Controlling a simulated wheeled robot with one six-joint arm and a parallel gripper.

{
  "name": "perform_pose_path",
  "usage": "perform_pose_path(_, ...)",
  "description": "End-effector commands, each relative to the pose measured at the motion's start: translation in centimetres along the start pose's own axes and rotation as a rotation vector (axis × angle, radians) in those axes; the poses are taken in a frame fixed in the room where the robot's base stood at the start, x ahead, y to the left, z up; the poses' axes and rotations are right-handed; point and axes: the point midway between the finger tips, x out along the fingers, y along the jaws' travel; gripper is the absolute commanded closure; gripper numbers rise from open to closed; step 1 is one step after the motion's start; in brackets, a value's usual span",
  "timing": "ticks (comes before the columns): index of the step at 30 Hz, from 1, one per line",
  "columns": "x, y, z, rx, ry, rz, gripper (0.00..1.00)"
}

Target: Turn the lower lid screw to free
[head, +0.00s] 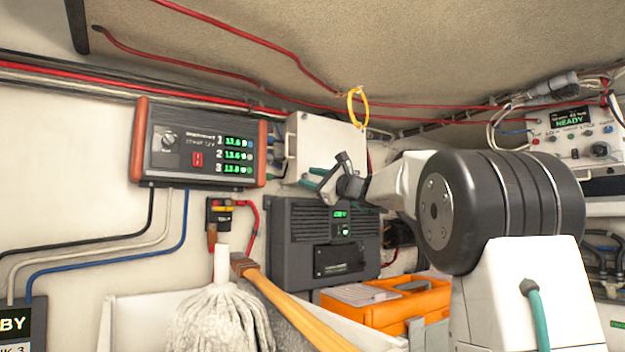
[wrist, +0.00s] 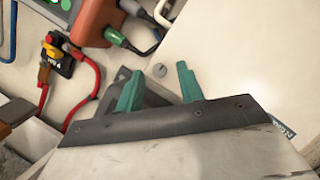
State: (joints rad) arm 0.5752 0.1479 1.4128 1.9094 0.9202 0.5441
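The white box with its flat lid (head: 325,140) is mounted on the wall, and its lid fills the right of the wrist view (wrist: 240,65). A small grey screw head (wrist: 159,70) shows near the lid's lower corner in the wrist view. My gripper (head: 311,178) is at the lower part of the box. In the wrist view its two teal fingers (wrist: 159,84) are apart with nothing between them. The screw appears just beyond the fingertips, between them in the picture; I cannot tell the depth gap. In the head view the screw is not discernible.
A charger with green displays (head: 200,143) hangs left of the box. A dark grey unit (head: 300,250) sits below my gripper. A red-cabled switch (head: 219,214), a mop (head: 220,315) and an orange toolbox (head: 400,305) are lower down. A yellow ring (head: 358,107) hangs by the box top.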

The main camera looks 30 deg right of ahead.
Motion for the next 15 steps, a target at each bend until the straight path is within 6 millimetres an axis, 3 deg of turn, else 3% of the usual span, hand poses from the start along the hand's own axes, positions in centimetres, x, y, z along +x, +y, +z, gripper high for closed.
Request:
perform_pose_path(4, 0.02, 0.04, 0.04, 0.000, 0.000, 0.000, 0.62)
perform_pose_path(8, 0.02, 0.05, 0.05, 0.000, -0.001, 0.001, 0.99)
perform_pose_path(15, 0.02, 0.06, 0.05, -0.004, -0.001, 0.003, 1.00)
